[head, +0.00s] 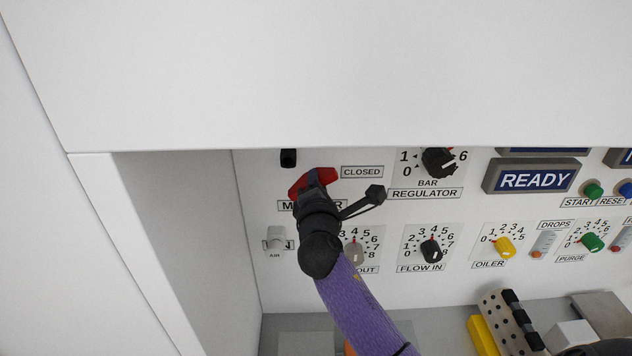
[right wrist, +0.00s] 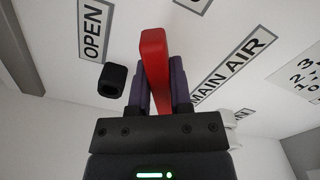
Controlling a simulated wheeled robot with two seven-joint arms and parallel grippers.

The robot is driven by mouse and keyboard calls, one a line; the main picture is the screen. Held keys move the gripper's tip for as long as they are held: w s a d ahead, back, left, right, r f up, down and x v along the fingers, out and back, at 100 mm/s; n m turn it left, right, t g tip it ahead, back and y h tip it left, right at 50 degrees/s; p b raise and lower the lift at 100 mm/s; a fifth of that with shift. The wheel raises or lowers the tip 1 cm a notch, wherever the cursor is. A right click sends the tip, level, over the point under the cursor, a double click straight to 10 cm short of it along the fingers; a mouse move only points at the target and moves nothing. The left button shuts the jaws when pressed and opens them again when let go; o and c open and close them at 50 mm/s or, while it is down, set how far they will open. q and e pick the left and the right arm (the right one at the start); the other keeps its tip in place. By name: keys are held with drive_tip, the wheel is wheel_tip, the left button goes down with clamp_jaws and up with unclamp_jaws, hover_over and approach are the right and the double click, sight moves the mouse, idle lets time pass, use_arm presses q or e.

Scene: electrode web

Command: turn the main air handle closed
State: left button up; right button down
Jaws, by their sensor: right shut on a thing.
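The red main air handle (head: 323,178) sits on the white panel, tilted, with its right end close to the CLOSED label (head: 362,172). My right gripper (head: 313,188) is shut on it and hides its middle part. In the right wrist view the red handle (right wrist: 155,62) stands between the two purple fingers of my right gripper (right wrist: 160,88). The OPEN label (right wrist: 92,30) is to its left there and the MAIN AIR label (right wrist: 233,68) to its right. In the head view my gripper covers part of the MAIN AIR label. My left gripper is not in view.
A black stub (head: 288,158) sticks out just above left of the handle. The regulator knob (head: 438,161) and flow in knob (head: 431,250) are to the right. A white side wall (head: 190,215) bounds the panel on the left, and a white overhang (head: 330,75) covers its top.

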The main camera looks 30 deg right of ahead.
drive_tip(key=m, duration=0.5)
drive_tip(key=shift+f+m+b, duration=0.3)
drive_tip(key=shift+m+b, duration=0.1)
drive_tip(key=shift+m, duration=0.3)
drive_tip(key=c, duration=0.5)
unclamp_jaws()
drive_tip(key=shift+s+d, duration=0.1)
drive_tip(key=shift+c, duration=0.2)
drive_tip(key=v, duration=1)
